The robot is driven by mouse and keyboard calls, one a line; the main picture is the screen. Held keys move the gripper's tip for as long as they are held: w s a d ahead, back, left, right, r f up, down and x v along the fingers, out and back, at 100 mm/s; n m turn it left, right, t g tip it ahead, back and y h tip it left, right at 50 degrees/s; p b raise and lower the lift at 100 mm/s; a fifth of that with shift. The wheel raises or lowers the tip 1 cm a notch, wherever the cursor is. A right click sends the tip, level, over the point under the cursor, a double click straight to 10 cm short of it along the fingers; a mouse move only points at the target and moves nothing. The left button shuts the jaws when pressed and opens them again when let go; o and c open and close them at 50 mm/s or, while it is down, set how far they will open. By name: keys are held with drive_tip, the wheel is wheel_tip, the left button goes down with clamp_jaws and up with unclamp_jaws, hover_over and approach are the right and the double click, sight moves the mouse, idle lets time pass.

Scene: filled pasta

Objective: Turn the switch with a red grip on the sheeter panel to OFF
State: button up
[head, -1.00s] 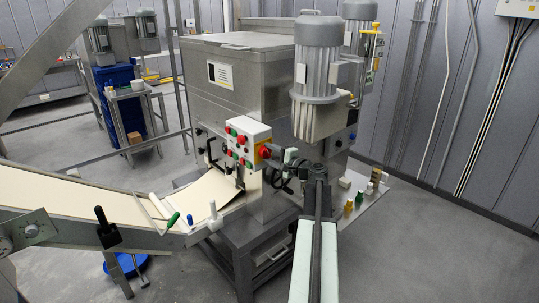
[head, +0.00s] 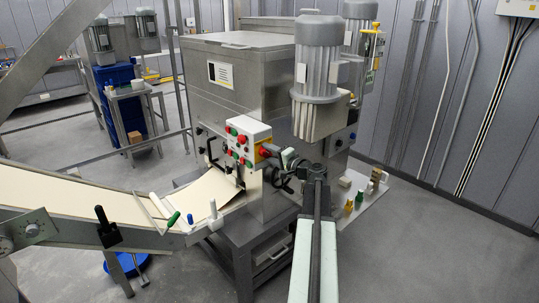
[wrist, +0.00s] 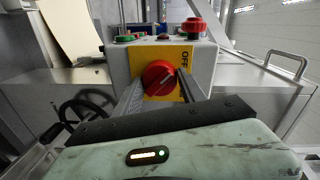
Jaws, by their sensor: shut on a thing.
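The control panel (head: 248,133) is a pale box on the sheeter's side with red and green buttons. On its end face, the switch's red grip (wrist: 158,76) sits on a yellow plate (wrist: 181,54). The word OFF is printed sideways on the plate, to the upper right of the grip. A pale line on the grip slants up to the right. My gripper (wrist: 160,84) is shut on the red grip, one finger on each side. In the head view, my gripper (head: 270,152) reaches the panel's end and partly hides the switch.
A black handwheel (wrist: 86,115) is close by at lower left in the wrist view. A large grey motor (head: 320,75) hangs above my arm. A shelf (head: 372,208) with small coloured items is to the right. Grey floor lies open at right.

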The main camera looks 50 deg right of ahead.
drive_tip(key=o, duration=1.4)
drive_tip(key=shift+c, duration=0.2)
drive_tip(key=s, duration=0.7)
drive_tip(key=shift+s+a+r, duration=0.2)
drive_tip(key=shift+s+a, duration=0.1)
drive_tip(key=shift+s, duration=0.05)
